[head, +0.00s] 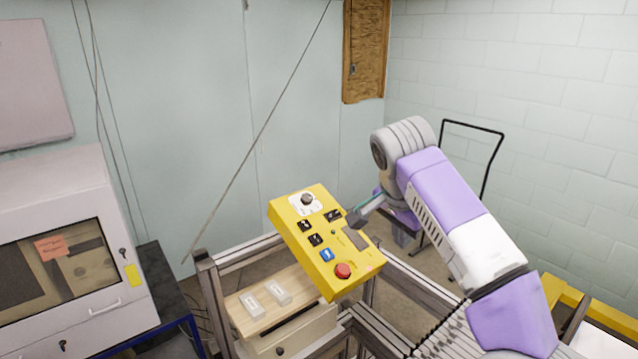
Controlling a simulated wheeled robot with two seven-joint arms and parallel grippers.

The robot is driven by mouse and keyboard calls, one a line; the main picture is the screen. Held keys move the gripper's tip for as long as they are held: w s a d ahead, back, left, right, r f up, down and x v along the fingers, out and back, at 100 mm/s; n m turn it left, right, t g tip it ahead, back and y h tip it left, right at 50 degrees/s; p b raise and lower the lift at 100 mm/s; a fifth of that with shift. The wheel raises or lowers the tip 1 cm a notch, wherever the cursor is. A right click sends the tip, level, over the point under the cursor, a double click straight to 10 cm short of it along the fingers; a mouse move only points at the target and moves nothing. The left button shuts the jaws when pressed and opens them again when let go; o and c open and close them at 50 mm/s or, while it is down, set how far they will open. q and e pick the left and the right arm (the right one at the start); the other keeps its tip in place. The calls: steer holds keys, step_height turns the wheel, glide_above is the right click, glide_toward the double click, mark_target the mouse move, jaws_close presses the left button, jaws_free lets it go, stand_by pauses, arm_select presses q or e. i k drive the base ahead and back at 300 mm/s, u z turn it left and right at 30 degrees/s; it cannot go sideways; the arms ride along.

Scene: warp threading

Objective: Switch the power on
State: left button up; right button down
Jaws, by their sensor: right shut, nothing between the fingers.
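A yellow control box (287,225) stands tilted on a metal frame in the middle of the head view. It carries a dark rotary knob (307,200) on a white plate near its top, several small black switches (316,240), a blue switch (327,255) and a red round button (343,271) at its lower end. My right gripper (353,217) is at the box's upper right edge, beside the black switches. It is shut with nothing in it. Whether its tips touch the box I cannot tell. My left gripper is not in view.
A white cabinet machine (60,185) stands at the left. A black-handled cart (489,165) stands behind my right arm.

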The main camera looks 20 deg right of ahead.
mark_target(334, 213)
steer(key=i, duration=1)
